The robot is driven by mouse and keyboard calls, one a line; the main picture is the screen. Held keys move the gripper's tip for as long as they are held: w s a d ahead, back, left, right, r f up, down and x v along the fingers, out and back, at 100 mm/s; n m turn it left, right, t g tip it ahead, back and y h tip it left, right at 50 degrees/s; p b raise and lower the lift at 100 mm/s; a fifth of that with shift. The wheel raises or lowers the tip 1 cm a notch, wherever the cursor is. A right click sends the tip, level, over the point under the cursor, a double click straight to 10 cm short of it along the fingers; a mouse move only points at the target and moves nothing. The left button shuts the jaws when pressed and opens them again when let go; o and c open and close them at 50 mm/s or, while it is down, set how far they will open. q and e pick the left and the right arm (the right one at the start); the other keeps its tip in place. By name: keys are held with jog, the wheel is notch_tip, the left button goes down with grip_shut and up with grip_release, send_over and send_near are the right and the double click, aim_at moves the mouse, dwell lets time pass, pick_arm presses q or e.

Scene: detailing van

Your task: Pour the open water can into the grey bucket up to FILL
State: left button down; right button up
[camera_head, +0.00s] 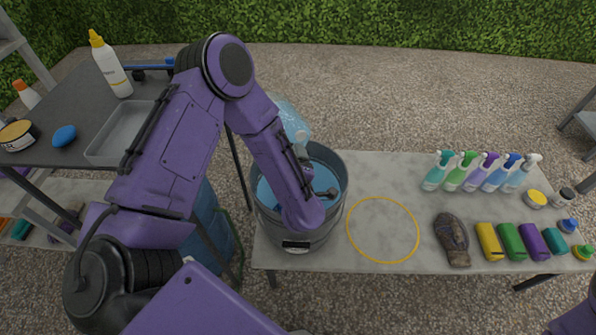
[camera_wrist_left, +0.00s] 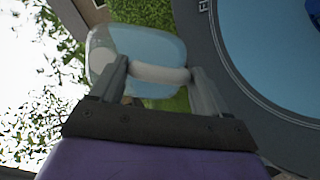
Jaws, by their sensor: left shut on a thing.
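The open water can (camera_head: 286,112), pale blue and translucent, shows behind my left forearm at the bucket's far rim. In the left wrist view my left gripper (camera_wrist_left: 160,82) is shut on its whitish handle, with the clear can body (camera_wrist_left: 135,45) beyond. The grey bucket (camera_head: 268,222) stands at the table's left end, partly covered by my forearm. Blue shows inside it (camera_head: 266,193). Part of the FILL lettering (camera_wrist_left: 204,5) shows on its rim in the wrist view. The can's mouth is hidden and I see no clear stream. My right gripper is out of view.
The grey table (camera_head: 400,170) holds a yellow ring (camera_head: 383,229), several spray bottles (camera_head: 481,172), a dark glove-like item (camera_head: 452,240) and coloured blocks (camera_head: 512,241). A dark side table (camera_head: 80,100) with a grey tray (camera_head: 118,128) stands left.

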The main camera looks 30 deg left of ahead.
pick_arm(q)
jog(key=shift+w+f+t+b, duration=0.1)
jog(key=shift+f+t+b, duration=0.2)
jog(key=shift+f+b, duration=0.35)
jog(key=shift+r+y, duration=0.2)
jog(key=shift+y, duration=0.2)
jog(key=shift+a+f+m+t+y+b, duration=0.15)
jog(key=shift+m+t+y+b, duration=0.25)
jog(key=shift+b, duration=0.9)
dwell(1.1)
jog(key=shift+r+t+y+b, duration=0.4)
jog(key=shift+t+b, duration=0.1)
jog(key=shift+b, duration=0.1)
dwell(4.0)
